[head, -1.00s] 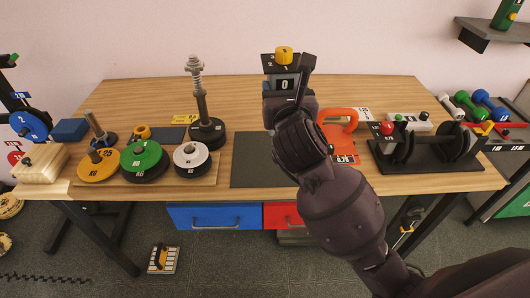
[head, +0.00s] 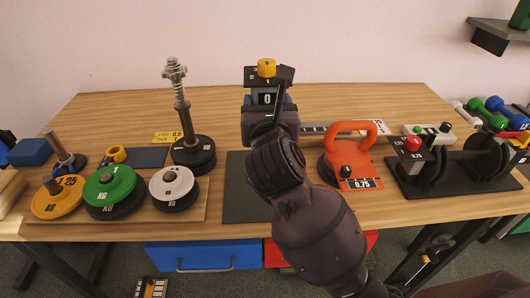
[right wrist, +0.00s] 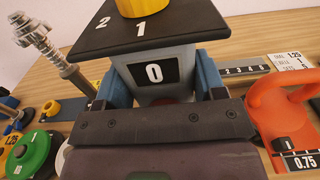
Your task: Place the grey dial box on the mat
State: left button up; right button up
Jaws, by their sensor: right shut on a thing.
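The grey dial box (head: 267,98) has a white 0 on a black panel, a black top plate and a yellow knob. My right gripper (head: 268,104) is shut on it and holds it upright over the table. In the right wrist view, the box (right wrist: 153,72) sits between the two blue-grey fingers. The dark mat (head: 238,198) lies flat near the table's front edge. My forearm hides its right part. The box shows above and behind the mat in the picture; its exact height is unclear. My left gripper is not in view.
Left of the mat, a wooden board (head: 195,212) bears yellow, green and white weight plates. A black-based post with a spring (head: 192,150) stands behind. At right are an orange-handled weight (head: 350,155) and a black rack (head: 455,175). The table's back is clear.

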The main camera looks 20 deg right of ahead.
notch_tip(320, 180, down, 5)
jog(key=shift+r+b, duration=0.1)
jog(key=shift+b, duration=0.5)
notch_tip(320, 180, down, 6)
jog(key=shift+r+b, duration=0.25)
jog(key=shift+b, duration=0.55)
jog(key=shift+f, duration=0.35)
jog(key=shift+f, duration=0.2)
jog(key=o, duration=1.4)
jog(key=shift+c, duration=0.2)
